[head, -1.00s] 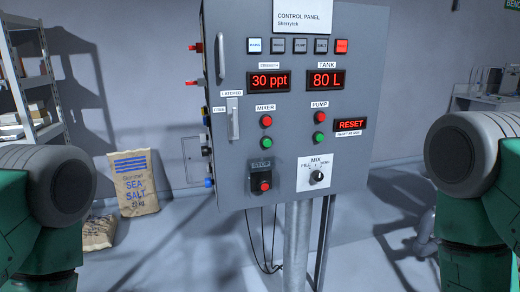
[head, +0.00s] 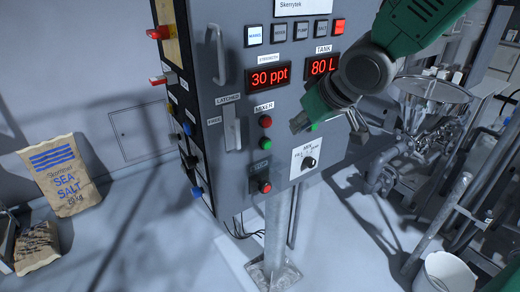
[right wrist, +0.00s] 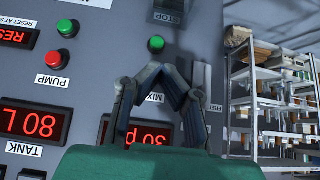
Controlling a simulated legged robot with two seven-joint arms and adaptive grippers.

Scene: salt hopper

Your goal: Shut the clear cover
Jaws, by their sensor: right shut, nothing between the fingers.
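The grey control panel (head: 225,90) has a STOP station (head: 261,178) with a red button, low and left of the MIX dial. A dim, tinted patch lies over the STOP label above the button, perhaps the clear cover; its angle is too small to tell. The STOP station also shows upside down in the right wrist view (right wrist: 170,10). My right gripper (head: 300,122) is in front of the panel, right of the mixer buttons and above the STOP station. In the right wrist view its fingers (right wrist: 160,72) meet at the tips, shut and empty. My left gripper is out of view.
A vertical handle (head: 218,55) and a LATCHED/FREE lever (head: 231,127) stick out left of the mixer buttons. A MIX dial (head: 308,163) sits right of STOP. Pipes and a hopper (head: 435,92) stand at right. A salt bag (head: 67,180) leans at left.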

